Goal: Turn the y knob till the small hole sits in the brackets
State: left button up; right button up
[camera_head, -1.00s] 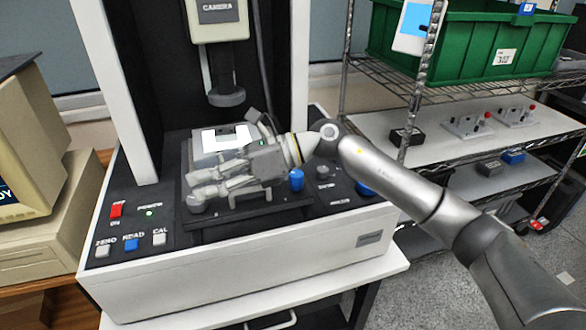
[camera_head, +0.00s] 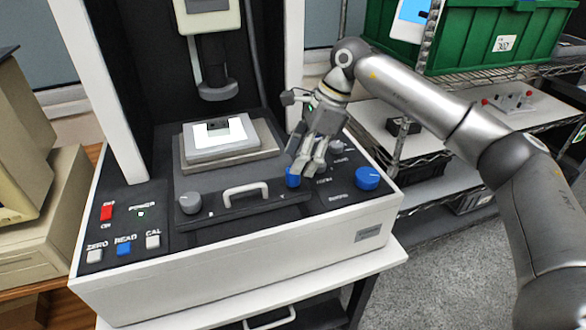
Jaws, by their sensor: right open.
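My right gripper (camera_head: 306,165) is open, its fingers pointing down over the right part of the machine's front panel. Its fingertips are beside a blue knob (camera_head: 292,178) and partly cover it; I cannot tell whether they touch. A second blue knob (camera_head: 367,178) stands to the right, clear of the gripper. A grey knob (camera_head: 189,203) is at the left of the stage front. The knob labels are too blurred to tell which is y. A white plate (camera_head: 232,137) with a dark notch lies on the stage (camera_head: 259,160). I cannot make out a small hole or brackets.
A camera head (camera_head: 217,88) hangs above the stage. A white handle (camera_head: 246,194) stands up at the stage front. The red switch (camera_head: 107,212) and several buttons are at the left. A shelf with a green bin (camera_head: 470,40) stands behind my right arm.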

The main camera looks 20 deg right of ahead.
aim_at(293, 176)
jog(key=x, duration=0.4)
jog(key=shift+a+f+p, duration=0.25)
jog(key=shift+f+p, duration=0.05)
jog(key=shift+f, duration=0.05)
jog(key=c, duration=1)
